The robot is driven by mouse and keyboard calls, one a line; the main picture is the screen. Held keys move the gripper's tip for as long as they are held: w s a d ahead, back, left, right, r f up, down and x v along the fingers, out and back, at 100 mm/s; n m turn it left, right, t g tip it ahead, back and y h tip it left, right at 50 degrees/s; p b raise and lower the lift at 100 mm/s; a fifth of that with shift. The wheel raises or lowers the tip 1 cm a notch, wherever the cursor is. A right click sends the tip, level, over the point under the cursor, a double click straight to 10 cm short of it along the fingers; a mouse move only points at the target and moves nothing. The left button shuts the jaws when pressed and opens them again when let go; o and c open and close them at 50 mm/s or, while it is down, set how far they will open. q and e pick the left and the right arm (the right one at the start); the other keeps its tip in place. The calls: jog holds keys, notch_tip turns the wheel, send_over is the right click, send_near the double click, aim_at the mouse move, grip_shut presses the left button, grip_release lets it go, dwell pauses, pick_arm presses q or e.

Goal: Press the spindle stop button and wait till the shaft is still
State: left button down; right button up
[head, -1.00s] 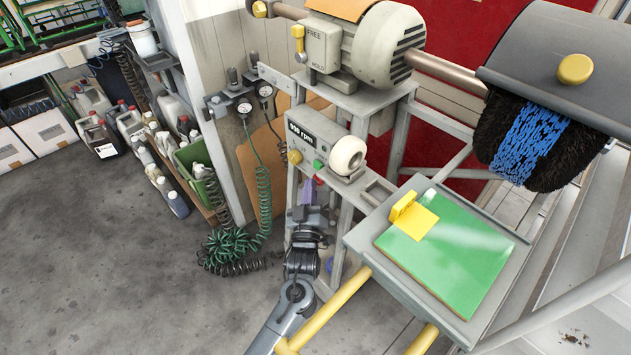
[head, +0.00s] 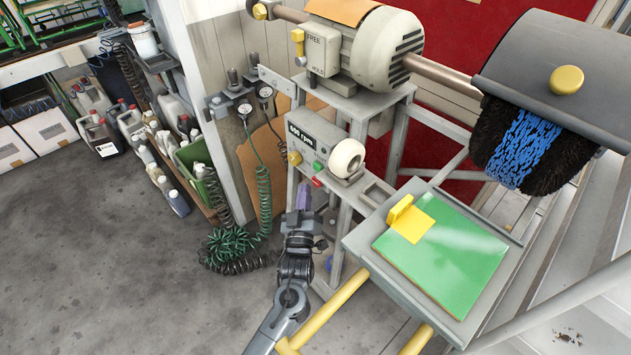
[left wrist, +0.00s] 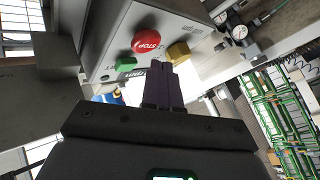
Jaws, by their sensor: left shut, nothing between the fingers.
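The red stop button (head: 317,181) is on the front of the grey control box (head: 330,138), below a green button (head: 318,165). In the left wrist view, the red button (left wrist: 147,40) reads STOP. My left gripper (head: 303,192) is shut and empty, its purple fingers pointing up just below and left of the red button. In the left wrist view, the fingertips (left wrist: 161,66) appear apart from the button. The shaft (head: 440,75) runs from the motor (head: 385,42) to the black and blue brush (head: 530,145). The rpm display (head: 300,133) is hard to read. My right gripper is not in view.
A tray with a green plate (head: 440,260) stands at right. Green coiled hoses (head: 232,245) hang at left. The floor at left is open.

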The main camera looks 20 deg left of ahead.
pick_arm(q)
jog(key=shift+s+a+p, duration=0.65)
jog(key=shift+s+p, duration=0.1)
jog(key=shift+s, duration=0.25)
jog(key=shift+s+a+p, duration=0.65)
jog(key=shift+s+p, duration=0.1)
jog(key=shift+s, duration=0.25)
